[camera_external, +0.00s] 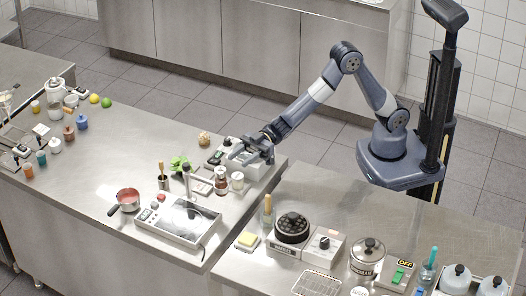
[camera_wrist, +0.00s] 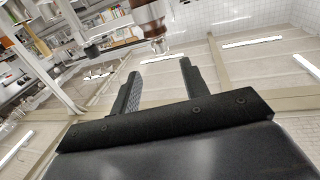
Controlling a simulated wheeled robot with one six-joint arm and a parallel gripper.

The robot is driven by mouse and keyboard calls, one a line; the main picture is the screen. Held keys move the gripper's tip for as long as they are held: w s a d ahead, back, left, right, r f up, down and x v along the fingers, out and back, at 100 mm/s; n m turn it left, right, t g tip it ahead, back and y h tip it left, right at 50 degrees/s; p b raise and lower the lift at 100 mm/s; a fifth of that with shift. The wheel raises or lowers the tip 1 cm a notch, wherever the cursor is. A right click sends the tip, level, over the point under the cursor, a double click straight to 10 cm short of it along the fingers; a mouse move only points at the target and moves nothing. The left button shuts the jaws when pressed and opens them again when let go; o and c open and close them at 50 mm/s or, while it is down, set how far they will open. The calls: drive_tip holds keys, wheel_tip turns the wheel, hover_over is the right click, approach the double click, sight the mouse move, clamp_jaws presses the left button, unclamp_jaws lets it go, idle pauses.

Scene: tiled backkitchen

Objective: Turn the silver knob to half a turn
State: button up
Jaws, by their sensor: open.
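My gripper (camera_external: 240,152) is at the back edge of the left counter, over or beside a pale box-like device (camera_external: 256,172). In the wrist view my gripper (camera_wrist: 158,82) is open, with two dark fingers apart and nothing between them. I cannot make out a silver knob clearly; my gripper and arm partly hide the pale device.
Small jars (camera_external: 237,181) stand just in front of the pale device. A flat appliance (camera_external: 178,222) and a red pan (camera_external: 128,199) are nearer the front. A lidded pot (camera_external: 367,257) is on the right counter. The left counter's middle has bare space.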

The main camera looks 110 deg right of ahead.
sight(220, 171)
drive_tip(key=p+x, duration=0.2)
drive_tip(key=x, duration=0.8)
drive_tip(key=shift+w+a+p, duration=0.2)
drive_tip(key=shift+p, duration=0.1)
drive_tip(key=shift+c, duration=0.4)
clamp_jaws()
drive_tip(key=h+b, duration=0.1)
drive_tip(key=b, duration=0.3)
drive_tip(key=shift+f+m+t, duration=0.3)
drive_tip(key=shift+m+t, duration=0.1)
